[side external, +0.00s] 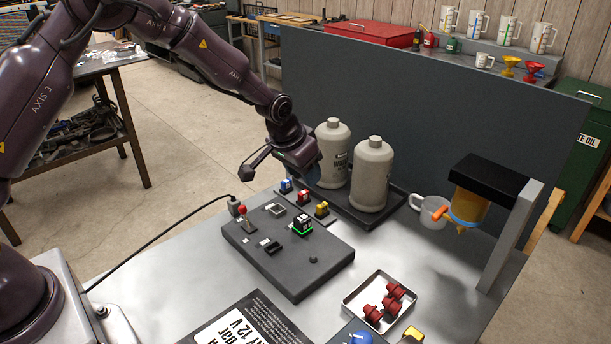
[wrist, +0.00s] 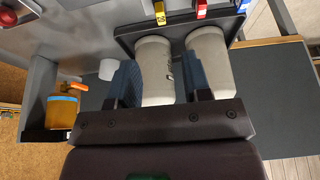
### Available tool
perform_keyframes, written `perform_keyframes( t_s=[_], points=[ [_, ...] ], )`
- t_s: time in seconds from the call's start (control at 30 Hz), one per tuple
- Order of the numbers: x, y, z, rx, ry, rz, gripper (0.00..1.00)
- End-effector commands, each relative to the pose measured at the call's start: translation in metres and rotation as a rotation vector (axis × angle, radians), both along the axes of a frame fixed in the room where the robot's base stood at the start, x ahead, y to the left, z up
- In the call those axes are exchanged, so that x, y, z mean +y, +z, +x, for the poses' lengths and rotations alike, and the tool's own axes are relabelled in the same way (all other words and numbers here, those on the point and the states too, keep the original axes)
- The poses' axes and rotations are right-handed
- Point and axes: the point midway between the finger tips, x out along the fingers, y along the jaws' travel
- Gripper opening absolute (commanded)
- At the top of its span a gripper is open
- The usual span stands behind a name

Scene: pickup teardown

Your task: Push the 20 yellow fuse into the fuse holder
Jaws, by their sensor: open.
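The yellow fuse (side external: 321,208) stands in a small dark rack behind the grey panel, in line with a red fuse (side external: 303,197) and a blue fuse (side external: 286,186). The wrist view shows the yellow fuse (wrist: 160,13) near the top edge. My gripper (side external: 306,166) is above and behind the rack, close to the bottles. In the wrist view its blue-padded fingers (wrist: 163,78) are spread, with no fuse between them. A dark slotted socket (side external: 270,246) on the panel looks like the fuse holder; I cannot read any marking on it.
The grey panel (side external: 310,268) carries a red-tipped switch (side external: 243,213) and a black relay (side external: 302,224) edged in green. Two bottles (side external: 371,175) stand in a dark tray (side external: 352,212). A white tray (side external: 351,306) holds red parts.

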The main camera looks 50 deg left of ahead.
Motion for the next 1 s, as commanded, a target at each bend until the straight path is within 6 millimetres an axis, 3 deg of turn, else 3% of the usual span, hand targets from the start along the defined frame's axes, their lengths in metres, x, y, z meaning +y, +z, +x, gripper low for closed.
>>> perform_keyframes(
  t_s=[0.17,0.63,1.0],
  points=[
    [0.000,-0.017,0.006,-0.002,0.000,0.000,0.45],
    [0.000,-0.097,0.038,-0.001,0.000,0.000,0.45],
    [0.000,-0.119,0.048,-0.003,0.000,0.000,0.45]
  ],
)
